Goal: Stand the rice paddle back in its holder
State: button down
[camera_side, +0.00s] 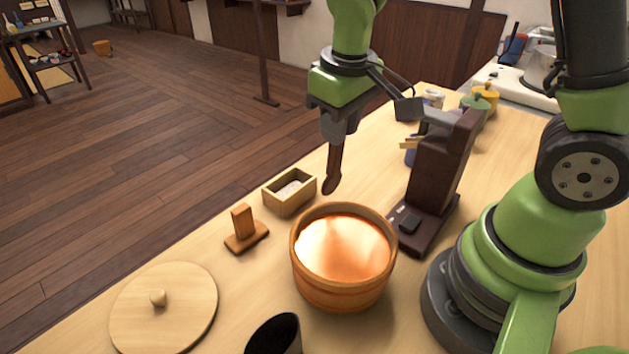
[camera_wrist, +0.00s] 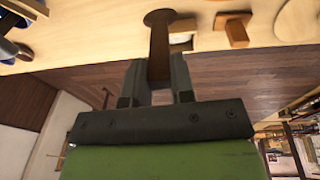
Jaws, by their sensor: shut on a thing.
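My gripper (camera_side: 340,128) is shut on the dark brown rice paddle (camera_side: 333,170). The paddle hangs below the fingers, nearly upright, its rounded end down and clear of the table. In the wrist view, the paddle (camera_wrist: 159,45) runs out from between the fingers of my gripper (camera_wrist: 158,75). A dark, open-topped cup (camera_side: 262,340), possibly the holder, stands at the bottom of the side view, cut off by the edge. It is well away from the paddle, nearer the camera.
A small box (camera_side: 290,204), a wooden stand (camera_side: 245,238) and a round lid (camera_side: 180,320) lie to the left. A tall dark brown device (camera_side: 440,175) stands to the right.

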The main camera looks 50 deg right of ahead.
notch_tip(320, 180, up, 13)
jog(key=s+a+g+y, duration=0.1)
jog(key=s+a, duration=0.4)
jog(key=a, duration=0.7)
jog(key=s+a+g, duration=0.1)
jog(key=s+a, duration=0.4)
jog(key=a, duration=0.7)
notch_tip(320, 180, down, 16)
jog(key=shift+w+f, duration=0.15)
jog(key=shift+w, duration=0.15)
jog(key=shift+f, duration=0.55)
